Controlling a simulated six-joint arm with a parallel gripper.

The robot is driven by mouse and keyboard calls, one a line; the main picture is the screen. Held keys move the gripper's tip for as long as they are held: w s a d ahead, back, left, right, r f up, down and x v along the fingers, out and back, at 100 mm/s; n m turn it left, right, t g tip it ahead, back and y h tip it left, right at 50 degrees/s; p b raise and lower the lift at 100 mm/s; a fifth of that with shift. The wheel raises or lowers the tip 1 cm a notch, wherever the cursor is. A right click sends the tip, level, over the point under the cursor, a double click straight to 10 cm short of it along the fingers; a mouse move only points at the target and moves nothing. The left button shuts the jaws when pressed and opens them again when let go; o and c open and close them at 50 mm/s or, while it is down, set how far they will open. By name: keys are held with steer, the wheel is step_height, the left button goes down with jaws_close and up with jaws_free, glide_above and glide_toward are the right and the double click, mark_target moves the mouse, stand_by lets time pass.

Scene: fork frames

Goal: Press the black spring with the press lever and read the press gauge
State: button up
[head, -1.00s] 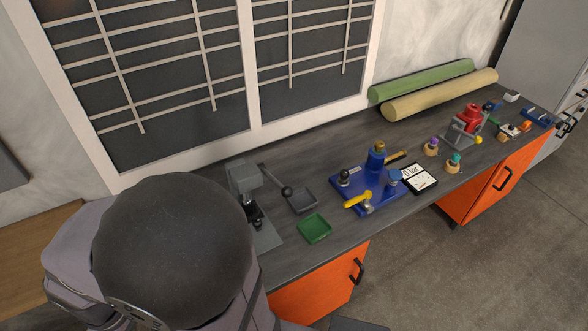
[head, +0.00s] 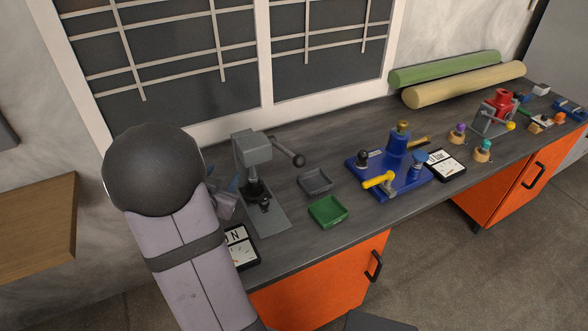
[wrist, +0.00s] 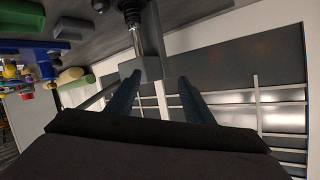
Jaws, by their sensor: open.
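The grey press (head: 252,150) stands on the bench in the head view. Its press lever ends in a black ball knob (head: 298,160), out to the right of the press head. Black parts (head: 256,188) sit under the head; I cannot tell which is the spring. The press gauge (head: 239,246), marked N, lies in front of the press, partly covered by my arm; its reading is too small to make out. My gripper (wrist: 159,78) is open and empty, with the press's grey head block (wrist: 147,67) beyond its fingertips. In the head view it is mostly hidden, just left of the press.
A grey tray (head: 315,181) and a green tray (head: 328,211) lie right of the press. Further right are a blue fixture (head: 390,185), a bar gauge (head: 447,164), a red device (head: 499,101) and two rolls (head: 465,83) at the back. The wall window stands close behind.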

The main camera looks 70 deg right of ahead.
mark_target(296, 165)
steer(key=s+d+r+m+g+h, duration=0.1)
steer(key=s+m+g, duration=0.1)
steer(key=s, duration=0.4)
steer(key=s+d+r+m+g+h+b, duration=0.1)
steer(key=s+d+m+g, duration=0.1)
steer(key=s, duration=0.3)
steer(key=s+d+r+m+g+h+b, duration=0.1)
steer(key=s+d+g, duration=0.1)
steer(key=s+g, duration=0.2)
steer(key=shift+s+d+r+m+g+h, duration=0.1)
steer(key=shift+s+m+g+h, duration=0.1)
steer(key=shift+s, duration=0.5)
steer(key=shift+s+d+r+m+g+h, duration=0.1)
steer(key=shift+s+m+h, duration=0.1)
steer(key=shift+s, duration=0.45)
steer(key=p+x, duration=0.1)
steer(key=x, duration=0.6)
steer(key=shift+d+p, duration=0.25)
steer(key=shift+p, duration=0.05)
steer(key=shift+f, duration=0.15)
steer(key=shift+c, duration=0.6)
jaws_close()
